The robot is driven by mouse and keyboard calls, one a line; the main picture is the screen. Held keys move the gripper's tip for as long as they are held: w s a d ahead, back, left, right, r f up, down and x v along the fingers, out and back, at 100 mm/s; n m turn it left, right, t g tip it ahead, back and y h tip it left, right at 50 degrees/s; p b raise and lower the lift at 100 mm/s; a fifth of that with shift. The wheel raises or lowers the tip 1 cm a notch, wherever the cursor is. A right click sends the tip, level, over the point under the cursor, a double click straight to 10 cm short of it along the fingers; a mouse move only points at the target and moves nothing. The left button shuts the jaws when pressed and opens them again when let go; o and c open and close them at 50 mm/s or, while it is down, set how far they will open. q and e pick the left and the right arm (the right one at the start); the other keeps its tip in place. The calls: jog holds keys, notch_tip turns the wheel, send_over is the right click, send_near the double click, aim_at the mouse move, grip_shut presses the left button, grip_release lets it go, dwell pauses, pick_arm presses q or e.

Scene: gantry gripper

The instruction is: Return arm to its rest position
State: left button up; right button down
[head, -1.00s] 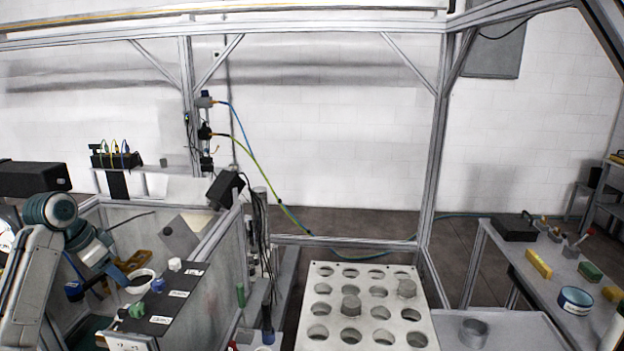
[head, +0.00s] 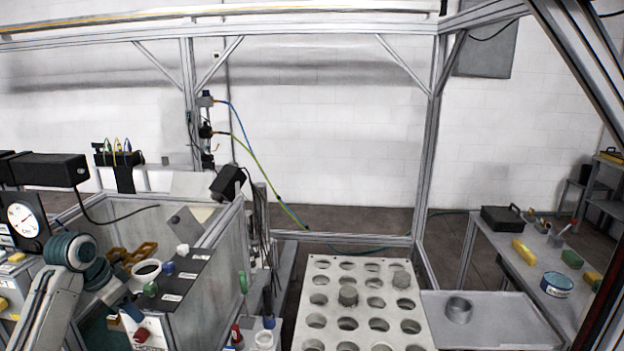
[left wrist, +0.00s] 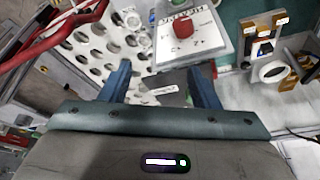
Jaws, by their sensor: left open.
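My left arm comes in at the bottom left of the head view, with teal joints and a grey link. My left gripper (head: 131,308) hangs in front of the dark ledge, beside a red knob (head: 141,334) on a white box. In the left wrist view my gripper (left wrist: 162,84) has its two blue fingers wide apart with nothing held between them. Beyond them is the red knob (left wrist: 183,27) on its marked plate. My right arm and gripper are not in view.
A white plate with round holes (head: 322,290) stands at the centre, with several grey cylinders. A grey tray (head: 500,330) is to its right. A side table (head: 530,270) carries tape and blocks. A dial gauge (head: 22,219) stands left of my arm. Metal posts frame the area.

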pick_arm(q)
jog(key=s+d+f+n+y, duration=0.1)
jog(key=s+d+f, duration=0.4)
jog(key=s+f, duration=0.35)
jog(key=s+d+f+n, duration=0.1)
jog(key=s+d+f, duration=0.5)
jog(key=s+f, duration=0.25)
jog(key=s+d+f+n+y, duration=0.1)
jog(key=s+d+n, duration=0.1)
jog(key=s, duration=0.8)
jog(key=s+d+f+n+y, duration=0.1)
jog(key=s+d+f, duration=0.1)
jog(key=s, duration=0.8)
notch_tip(320, 180, down, 38)
jog(key=a+r+g+b, duration=0.1)
jog(key=a+b, duration=0.2)
jog(key=b, duration=0.3)
jog(key=s+f+g+b, duration=0.1)
jog(key=s+f+b, duration=0.3)
jog(key=s+f, duration=1.4)
notch_tip(320, 180, down, 4)
jog(key=shift+s+a+f+n, duration=0.1)
jog(key=shift+s+a+n, duration=0.2)
jog(key=shift+a+n, duration=0.1)
